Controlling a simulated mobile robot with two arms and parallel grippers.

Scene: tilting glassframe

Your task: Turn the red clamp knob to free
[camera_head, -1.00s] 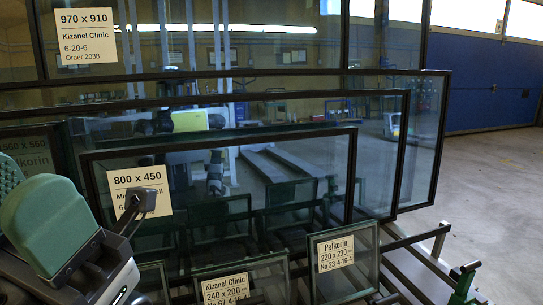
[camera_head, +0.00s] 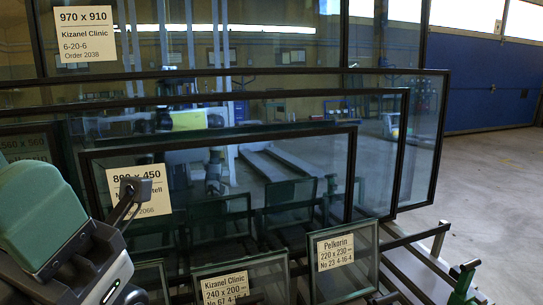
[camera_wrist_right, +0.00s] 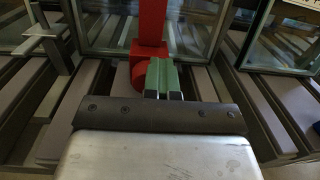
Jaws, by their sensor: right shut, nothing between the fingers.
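The red clamp knob shows in the right wrist view as a round red hub (camera_wrist_right: 139,64) with a broad red bar (camera_wrist_right: 152,24) running up from it. My right gripper (camera_wrist_right: 163,70) is shut and empty, its green-padded fingers in front of the hub's right side and overlapping it in the picture. I cannot tell whether they touch. The fingers hide part of the hub. In the head view my left arm comes in from the left, with a green cover and a dark stalk; its fingers are out of view. The knob is not visible in the head view.
Labelled glass frames stand in a rack: a large 800 x 450 frame (camera_head: 353,175), and small ones at the front, such as the Pelkorin frame (camera_head: 343,262). A green-ended rack part (camera_head: 465,278) stands at the lower right. Clear floor (camera_head: 490,190) lies to the right.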

